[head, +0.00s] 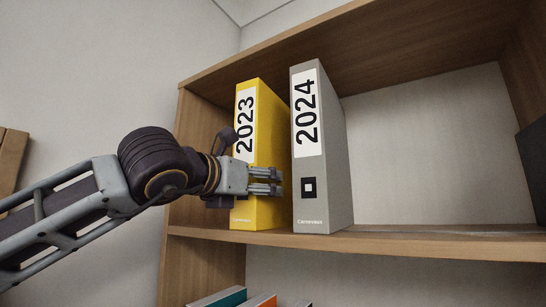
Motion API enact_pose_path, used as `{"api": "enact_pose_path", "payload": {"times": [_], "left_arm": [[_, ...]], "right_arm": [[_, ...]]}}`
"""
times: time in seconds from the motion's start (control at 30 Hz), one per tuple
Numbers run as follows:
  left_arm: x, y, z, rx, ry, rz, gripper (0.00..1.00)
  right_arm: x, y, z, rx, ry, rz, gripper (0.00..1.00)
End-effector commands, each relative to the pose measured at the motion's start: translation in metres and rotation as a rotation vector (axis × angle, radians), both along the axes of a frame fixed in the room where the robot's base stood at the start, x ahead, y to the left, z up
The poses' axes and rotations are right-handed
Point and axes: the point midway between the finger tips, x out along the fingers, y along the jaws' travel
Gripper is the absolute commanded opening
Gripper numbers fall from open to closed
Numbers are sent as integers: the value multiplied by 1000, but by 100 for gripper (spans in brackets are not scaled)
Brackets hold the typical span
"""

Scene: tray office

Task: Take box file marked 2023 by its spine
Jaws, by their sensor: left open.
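The yellow box file marked 2023 (259,105) stands upright on the wooden shelf, at its left end. My left gripper (280,182) is in front of the lower half of the file's spine, its fingers pointing right. It is open, and I see no file clearly held between the fingers. Whether the fingers touch the spine cannot be told. The gripper hides part of the spine below the label. My right gripper is not in view.
A grey box file marked 2024 (322,165) stands upright just right of the yellow one, with a narrow gap. The shelf board (420,243) is clear to its right, up to a dark object (534,165) at the right edge. Colourful items (262,300) show on the shelf below.

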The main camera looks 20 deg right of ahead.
Motion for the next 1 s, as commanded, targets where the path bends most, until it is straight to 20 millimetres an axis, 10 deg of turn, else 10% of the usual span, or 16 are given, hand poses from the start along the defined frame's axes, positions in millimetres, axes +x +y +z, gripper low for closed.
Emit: {"api": "enact_pose_path", "payload": {"times": [0.73, 1.0], "left_arm": [[10, -10, 0, -1, -1, 0, 79], [10, -10, 0, -1, -1, 0, 44]], "right_arm": [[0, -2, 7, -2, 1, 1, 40], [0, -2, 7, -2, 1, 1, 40]]}}
